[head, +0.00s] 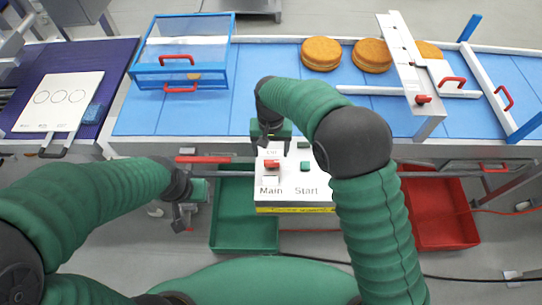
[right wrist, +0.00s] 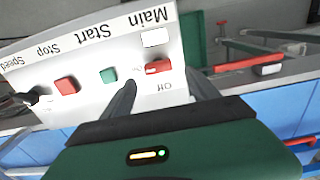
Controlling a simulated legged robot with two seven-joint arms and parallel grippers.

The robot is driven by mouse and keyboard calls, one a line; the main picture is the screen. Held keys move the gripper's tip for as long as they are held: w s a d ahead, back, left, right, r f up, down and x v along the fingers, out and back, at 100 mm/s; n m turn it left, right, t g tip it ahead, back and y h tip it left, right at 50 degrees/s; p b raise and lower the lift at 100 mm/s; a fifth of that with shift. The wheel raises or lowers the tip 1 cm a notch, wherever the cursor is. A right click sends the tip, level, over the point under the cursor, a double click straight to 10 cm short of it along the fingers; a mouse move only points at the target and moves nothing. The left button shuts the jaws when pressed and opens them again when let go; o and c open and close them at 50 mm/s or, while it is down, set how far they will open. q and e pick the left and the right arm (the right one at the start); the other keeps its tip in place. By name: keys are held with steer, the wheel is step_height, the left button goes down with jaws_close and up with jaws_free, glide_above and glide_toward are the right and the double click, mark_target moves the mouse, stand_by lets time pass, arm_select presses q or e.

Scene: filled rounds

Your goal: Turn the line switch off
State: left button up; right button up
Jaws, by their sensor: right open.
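The white control box (head: 290,188) stands in front of the conveyor, labelled Main and Start in the head view. Its red main switch (head: 271,164) also shows in the right wrist view (right wrist: 158,67), between the labels Main and Off. My right gripper (head: 270,142) is at the box's far edge. In the right wrist view its two fingers (right wrist: 160,78) are apart, one on each side of the red switch; I cannot tell whether they touch it. My left gripper (head: 184,216) hangs left of the box, away from it; its jaw state is unclear.
A green start button (right wrist: 108,75) and a red stop button (right wrist: 67,85) sit beside the switch. A green bin (head: 230,235) and a red bin (head: 450,225) flank the box. Behind is the blue conveyor (head: 225,115) with round buns (head: 321,53) and a blue-framed guard (head: 160,70).

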mark_target(272, 161)
step_height(272, 161, down, 5)
steer(key=shift+d+r+p, duration=0.1)
steer(key=shift+d+p, duration=0.05)
steer(key=shift+p, duration=0.25)
steer(key=shift+s+f, duration=0.3)
steer(key=shift+f, duration=0.05)
steer(key=shift+w+f, duration=0.1)
steer(key=shift+w, duration=0.1)
steer(key=c, duration=1.4)
